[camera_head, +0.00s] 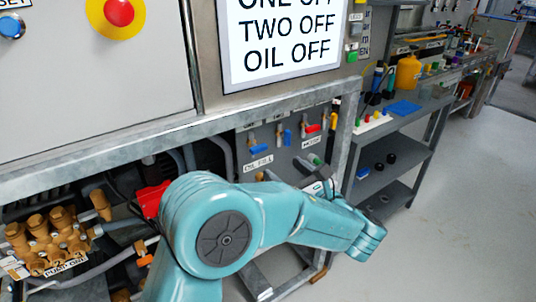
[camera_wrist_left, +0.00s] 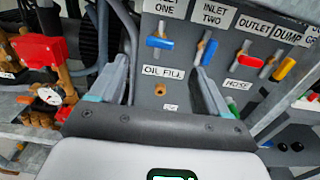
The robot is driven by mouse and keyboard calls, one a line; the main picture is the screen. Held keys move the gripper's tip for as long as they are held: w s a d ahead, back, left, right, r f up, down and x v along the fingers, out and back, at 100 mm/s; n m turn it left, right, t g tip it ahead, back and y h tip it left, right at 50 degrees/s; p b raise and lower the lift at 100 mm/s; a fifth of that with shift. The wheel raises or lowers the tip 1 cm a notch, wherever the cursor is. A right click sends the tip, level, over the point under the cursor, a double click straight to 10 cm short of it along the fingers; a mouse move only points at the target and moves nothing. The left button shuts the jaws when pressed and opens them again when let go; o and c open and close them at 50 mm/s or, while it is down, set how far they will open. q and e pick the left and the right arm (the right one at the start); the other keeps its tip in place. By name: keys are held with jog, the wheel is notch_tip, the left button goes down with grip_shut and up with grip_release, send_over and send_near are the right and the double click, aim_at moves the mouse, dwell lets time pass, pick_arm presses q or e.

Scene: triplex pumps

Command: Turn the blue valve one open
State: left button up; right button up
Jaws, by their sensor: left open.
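The blue valve one (camera_wrist_left: 160,42) is under the INLET ONE label in the left wrist view. Its blue handle lies roughly crosswise on a brass stem. It also shows in the head view (camera_head: 258,149), at the left end of the valve row. The other blue valve (camera_wrist_left: 210,52), under INLET TWO, has its handle roughly upright. My left gripper (camera_wrist_left: 160,70) is open and empty. Its fingers frame the OIL FILL label just below valve one, apart from its handle. In the head view my teal left arm hides the lower panel. My right gripper is not in view.
More coloured valve handles, including a red one (camera_head: 313,128), sit right of the blue pair. A grey metal frame (camera_head: 150,137) crosses above the panel. Brass pump fittings (camera_head: 45,240) and a red part (camera_wrist_left: 40,50) are at left. Open floor (camera_head: 450,200) lies right.

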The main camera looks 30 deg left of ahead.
aim_at(261, 150)
pick_arm(q)
jog(key=x, duration=0.8)
jog(key=shift+a, duration=0.3)
jog(key=shift+w+a, duration=0.3)
jog(key=shift+a, duration=0.1)
jog(key=shift+b, duration=0.3)
jog(key=c, duration=1)
